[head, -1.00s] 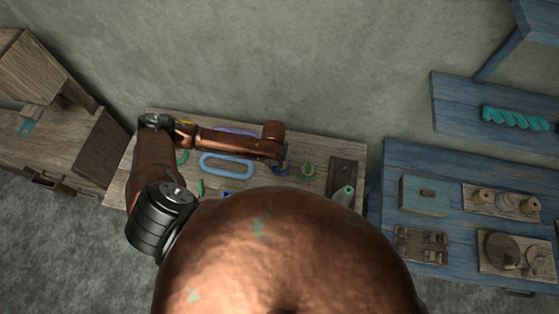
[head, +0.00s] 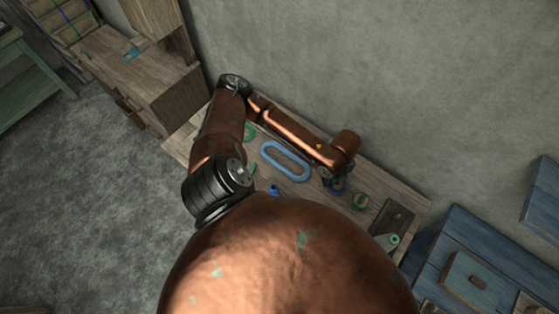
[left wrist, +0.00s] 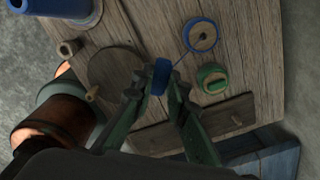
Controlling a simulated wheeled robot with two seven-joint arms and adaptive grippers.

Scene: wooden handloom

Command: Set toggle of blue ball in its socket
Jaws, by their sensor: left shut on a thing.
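My left gripper (left wrist: 160,88) is shut on a small blue toggle (left wrist: 161,76) and holds it over the wooden table (head: 405,190). A thin dark cord runs from near the toggle to a round blue-rimmed piece with a pale wooden centre (left wrist: 199,36), apart from the gripper. I cannot tell whether this round piece is the ball or the socket. A green round piece with a bar across its middle (left wrist: 212,78) sits beside it, and also shows in the head view (head: 360,201). In the head view, my arm's end partly hides the blue piece (head: 338,187). My right gripper is not visible.
A long blue ring (head: 285,160) lies on the table. A dark board with a knob (left wrist: 190,125) lies near the green piece. A dark round disc (left wrist: 113,66) and a blue cylinder (left wrist: 60,8) show in the wrist view. A blue bench (head: 480,265) stands at right.

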